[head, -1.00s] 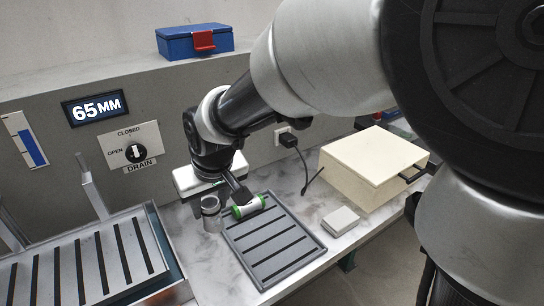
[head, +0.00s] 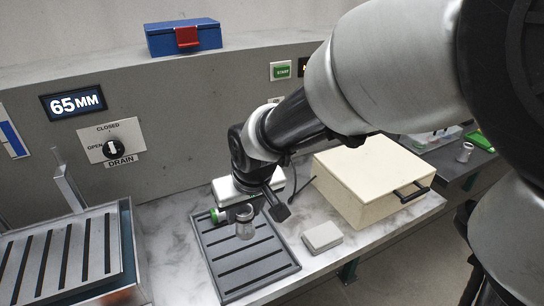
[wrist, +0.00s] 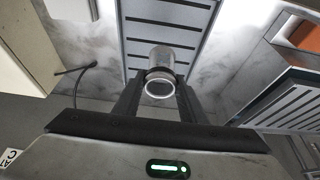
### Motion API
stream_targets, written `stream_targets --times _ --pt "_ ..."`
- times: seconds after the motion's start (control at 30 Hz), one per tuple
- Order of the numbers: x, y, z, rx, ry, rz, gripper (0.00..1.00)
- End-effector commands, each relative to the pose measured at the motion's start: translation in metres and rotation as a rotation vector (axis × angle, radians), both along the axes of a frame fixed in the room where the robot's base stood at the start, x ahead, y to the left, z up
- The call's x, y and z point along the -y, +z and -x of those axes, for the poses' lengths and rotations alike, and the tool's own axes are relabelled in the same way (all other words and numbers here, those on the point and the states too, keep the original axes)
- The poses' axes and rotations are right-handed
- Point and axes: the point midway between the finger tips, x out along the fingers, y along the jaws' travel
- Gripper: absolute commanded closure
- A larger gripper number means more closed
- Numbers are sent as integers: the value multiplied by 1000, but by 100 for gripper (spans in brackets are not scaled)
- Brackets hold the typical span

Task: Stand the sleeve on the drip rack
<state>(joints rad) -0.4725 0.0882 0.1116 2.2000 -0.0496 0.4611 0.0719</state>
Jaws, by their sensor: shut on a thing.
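The sleeve (head: 245,222) is a small clear-grey tube with a dark band at its top. My gripper (head: 258,208) is shut on it near the upper end. In the wrist view the sleeve (wrist: 159,70) sits between both fingertips, its round open end facing the camera. In the head view it looks about upright, over the back part of the grey slotted drip rack (head: 207,262). The rack (wrist: 198,35) also shows behind the sleeve in the wrist view. I cannot tell whether the sleeve's lower end touches the rack.
A slotted metal tray (head: 62,250) stands left. A small pale block (head: 322,236) and a cream box (head: 375,172) are right of the rack. The rack's front part is clear.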

Motion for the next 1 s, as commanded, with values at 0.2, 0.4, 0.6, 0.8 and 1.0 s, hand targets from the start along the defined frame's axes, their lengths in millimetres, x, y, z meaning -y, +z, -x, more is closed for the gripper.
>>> stream_targets --times 0.2,0.4,0.6,0.8,1.0 --pt "0 -29 1 -3 3 3 97" --pt "0 -59 1 -2 1 1 97" --pt "0 -74 1 0 2 1 97" --pt "0 -101 1 -2 0 1 97" --pt "0 -100 0 2 0 -1 97"
